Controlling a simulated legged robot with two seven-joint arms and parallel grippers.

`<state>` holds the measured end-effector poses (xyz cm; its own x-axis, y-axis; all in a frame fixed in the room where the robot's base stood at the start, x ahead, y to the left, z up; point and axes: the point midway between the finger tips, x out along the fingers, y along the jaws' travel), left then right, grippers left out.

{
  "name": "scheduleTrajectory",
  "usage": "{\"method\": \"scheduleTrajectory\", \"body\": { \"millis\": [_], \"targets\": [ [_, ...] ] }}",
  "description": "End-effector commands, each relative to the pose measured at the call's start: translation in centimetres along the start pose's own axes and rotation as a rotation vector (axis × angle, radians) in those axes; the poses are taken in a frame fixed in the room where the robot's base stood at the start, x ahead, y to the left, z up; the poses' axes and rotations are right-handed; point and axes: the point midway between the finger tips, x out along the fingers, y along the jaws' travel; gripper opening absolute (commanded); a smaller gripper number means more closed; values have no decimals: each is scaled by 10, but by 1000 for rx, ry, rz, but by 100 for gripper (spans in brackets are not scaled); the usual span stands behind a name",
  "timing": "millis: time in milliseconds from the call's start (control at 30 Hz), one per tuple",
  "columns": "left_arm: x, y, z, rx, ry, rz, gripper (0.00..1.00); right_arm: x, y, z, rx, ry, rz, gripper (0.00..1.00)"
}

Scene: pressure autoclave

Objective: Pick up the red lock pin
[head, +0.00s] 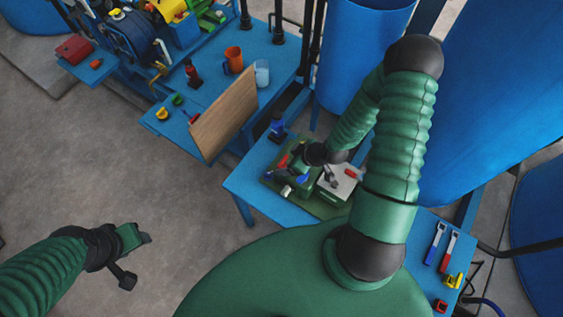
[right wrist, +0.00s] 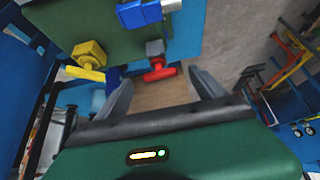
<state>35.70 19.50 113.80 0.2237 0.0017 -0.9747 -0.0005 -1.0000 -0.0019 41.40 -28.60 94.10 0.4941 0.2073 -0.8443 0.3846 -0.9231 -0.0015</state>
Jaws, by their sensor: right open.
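A red T-shaped handle with a grey block (right wrist: 158,68), which looks like the red lock pin, sits at the edge of a green plate in the right wrist view. My right gripper (right wrist: 160,90) is open, with one finger on each side below this handle and nothing held. In the head view a small red part (head: 283,161) shows beside my right gripper (head: 298,168), over the green fixture; its fingertips are hard to make out there. My left gripper (head: 136,259) is open and empty above the bare floor, far from the fixture.
A yellow handle (right wrist: 88,60) and a blue fitting with a metal end (right wrist: 148,11) sit close to the red handle. The green fixture plate (head: 318,207) lies on a blue table (head: 243,181). A wooden board (head: 224,113) leans at the neighbouring table. Blue tanks stand behind.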

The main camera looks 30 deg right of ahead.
Motion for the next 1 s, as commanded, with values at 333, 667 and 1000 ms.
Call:
{"method": "scheduleTrajectory", "body": {
  "millis": [333, 667, 1000],
  "targets": [
    [-17, 0, -4, -1, 0, 0, 45, 48, 2, -1, 3, 1, -2, 80],
    [-16, 0, -4, 0, 0, 0, 45, 54, 2, -1, 3, 1, 0, 71],
    [-16, 0, -4, -1, 0, 0, 45, 53, 2, -1, 3, 1, -1, 26]
  ]
}}
